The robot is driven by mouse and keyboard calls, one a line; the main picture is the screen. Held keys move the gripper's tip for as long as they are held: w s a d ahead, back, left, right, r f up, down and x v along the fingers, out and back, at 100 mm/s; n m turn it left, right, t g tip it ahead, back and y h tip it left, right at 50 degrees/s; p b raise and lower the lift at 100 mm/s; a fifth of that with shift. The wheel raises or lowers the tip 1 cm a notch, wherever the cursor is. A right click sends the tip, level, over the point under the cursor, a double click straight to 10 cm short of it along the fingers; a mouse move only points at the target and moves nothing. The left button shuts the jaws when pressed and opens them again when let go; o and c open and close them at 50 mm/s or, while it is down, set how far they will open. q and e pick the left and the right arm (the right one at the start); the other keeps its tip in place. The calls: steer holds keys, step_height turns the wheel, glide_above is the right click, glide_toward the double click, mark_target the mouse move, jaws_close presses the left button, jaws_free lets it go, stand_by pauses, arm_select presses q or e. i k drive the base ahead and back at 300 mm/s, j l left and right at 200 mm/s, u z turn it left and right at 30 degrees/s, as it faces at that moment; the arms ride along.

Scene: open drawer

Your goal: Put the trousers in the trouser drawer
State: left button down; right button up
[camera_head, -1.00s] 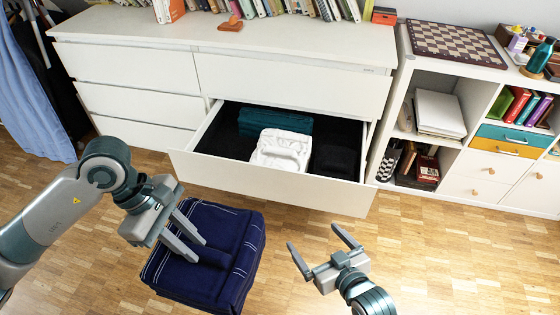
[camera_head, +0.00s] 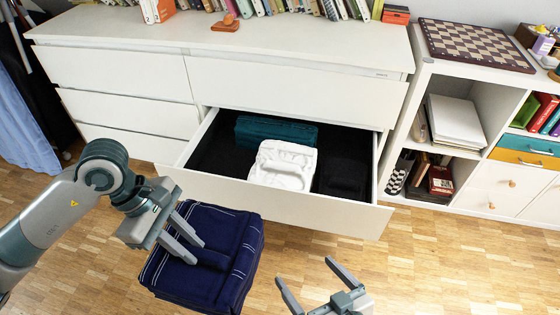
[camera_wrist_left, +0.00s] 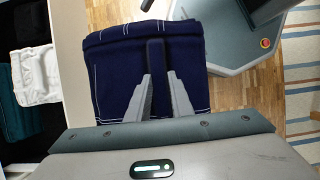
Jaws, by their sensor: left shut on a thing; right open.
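The folded dark blue trousers (camera_head: 228,284) with light stitching hang in front of the open drawer, at its left. My left gripper (camera_head: 192,252) is shut on a raised fold on their top; the trousers also fill the middle of the left wrist view (camera_wrist_left: 115,75). The open drawer (camera_head: 290,203) holds folded white trousers (camera_head: 284,166), a folded teal garment (camera_head: 262,132) behind them, and a black folded garment (camera_head: 343,172) at the right. My right gripper (camera_head: 308,276) is open and empty, in front of the drawer at the right.
The white dresser (camera_head: 120,68) has its other drawers shut. A white shelf unit (camera_head: 478,95) with a chessboard (camera_head: 474,45) stands at the right. Wooden floor (camera_head: 440,260) is clear in front of the shelf.

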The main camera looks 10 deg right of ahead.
mark_target(225, 173)
steer(key=i, duration=1.55)
